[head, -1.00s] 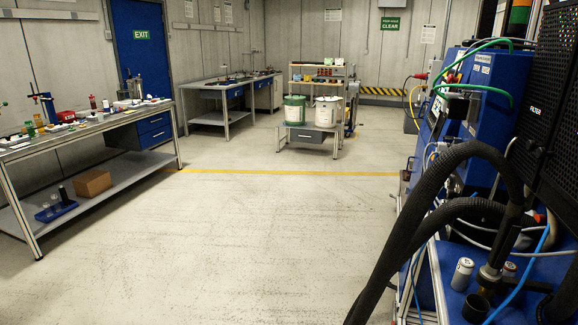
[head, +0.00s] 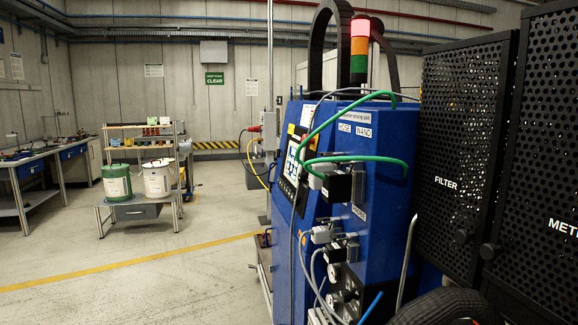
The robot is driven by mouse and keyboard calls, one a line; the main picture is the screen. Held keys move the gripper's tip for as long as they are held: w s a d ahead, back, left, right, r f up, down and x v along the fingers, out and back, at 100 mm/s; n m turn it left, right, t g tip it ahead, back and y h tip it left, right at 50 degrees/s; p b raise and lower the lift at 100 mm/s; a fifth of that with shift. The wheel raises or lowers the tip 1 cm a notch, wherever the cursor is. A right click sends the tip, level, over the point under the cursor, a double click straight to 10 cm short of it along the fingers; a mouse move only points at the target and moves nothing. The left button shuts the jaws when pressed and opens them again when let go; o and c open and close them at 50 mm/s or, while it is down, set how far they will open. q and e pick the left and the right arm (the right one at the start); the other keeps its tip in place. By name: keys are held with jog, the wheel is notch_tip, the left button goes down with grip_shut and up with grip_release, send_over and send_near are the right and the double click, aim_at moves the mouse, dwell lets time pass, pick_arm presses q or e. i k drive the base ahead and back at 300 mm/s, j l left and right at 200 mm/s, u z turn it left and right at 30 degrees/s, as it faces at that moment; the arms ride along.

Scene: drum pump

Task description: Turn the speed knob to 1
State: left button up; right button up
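The blue machine cabinet (head: 383,200) stands right of centre in the head view, seen at an angle. Its front carries a lit screen panel (head: 292,160), turned mostly edge-on to me. Small round dark and grey controls (head: 350,287) sit low on the cabinet, partly behind hoses and cables. I cannot make out which of these, if any, is the speed knob, and no number scale is readable. Neither of my grippers shows in this view.
Black perforated doors marked FILTER (head: 455,160) stand at the right. Green hoses (head: 360,130) loop from the cabinet front. A black corrugated hose (head: 445,306) lies at the bottom right. A bench with two drums (head: 117,183) stands left; the floor (head: 150,290) before the cabinet is clear.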

aim_at(302, 177)
jog(key=i+j+z, duration=0.2)
jog(key=i+j, duration=0.25)
jog(key=i+j+z, duration=0.15)
jog(key=i+j, duration=0.2)
jog(key=j, duration=0.15)
